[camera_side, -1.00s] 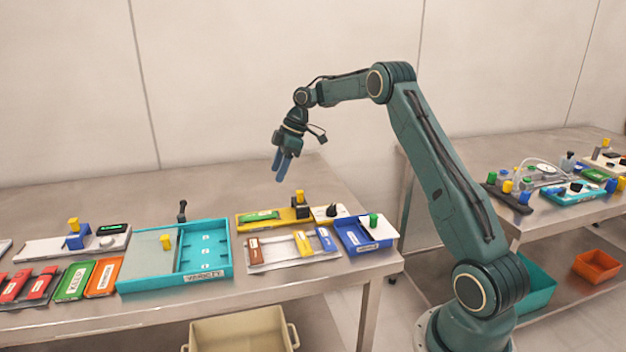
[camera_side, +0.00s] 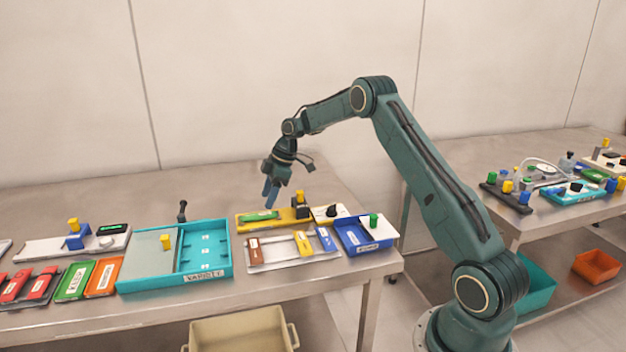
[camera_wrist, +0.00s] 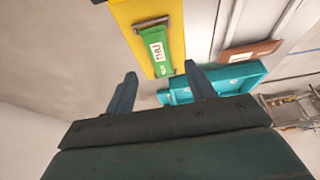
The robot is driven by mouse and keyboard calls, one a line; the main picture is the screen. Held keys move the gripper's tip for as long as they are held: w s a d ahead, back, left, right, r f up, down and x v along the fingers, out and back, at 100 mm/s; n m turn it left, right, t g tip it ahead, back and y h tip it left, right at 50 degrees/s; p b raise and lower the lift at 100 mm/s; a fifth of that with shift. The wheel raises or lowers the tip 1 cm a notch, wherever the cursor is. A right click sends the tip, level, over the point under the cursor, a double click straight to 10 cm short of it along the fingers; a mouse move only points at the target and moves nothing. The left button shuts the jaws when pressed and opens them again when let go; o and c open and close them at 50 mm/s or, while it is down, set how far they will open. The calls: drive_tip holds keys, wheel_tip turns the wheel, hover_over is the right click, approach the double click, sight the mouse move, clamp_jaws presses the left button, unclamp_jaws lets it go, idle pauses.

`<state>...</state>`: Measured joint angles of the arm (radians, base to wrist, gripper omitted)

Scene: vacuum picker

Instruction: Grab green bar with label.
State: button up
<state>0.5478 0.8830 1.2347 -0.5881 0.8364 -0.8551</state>
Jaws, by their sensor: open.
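The green bar with a white label (camera_side: 260,216) lies on the left part of the yellow tray (camera_side: 240,226) in the side view. In the wrist view the green bar (camera_wrist: 157,50) shows top centre on the yellow surface (camera_wrist: 124,14), with its label facing the camera. My gripper (camera_side: 269,194) is above the tray, a little right of the bar in the side view, with its fingers pointing down. In the wrist view my gripper's two blue fingers (camera_wrist: 162,86) are spread apart with nothing between them. The gripper is clear of the bar.
A yellow-topped black device (camera_side: 300,206) stands on the tray, right of the bar. In front is a pale tray with brown, yellow and blue bars (camera_side: 324,239). A teal box (camera_side: 174,283) is left and a blue bin (camera_side: 350,246) is right.

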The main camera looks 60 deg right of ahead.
sight(260, 214)
drive_tip(key=shift+x, duration=2.6)
drive_tip(key=shift+w+a+r, duration=0.1)
drive_tip(key=shift+w+a, duration=0.05)
drive_tip(key=c, duration=1.1)
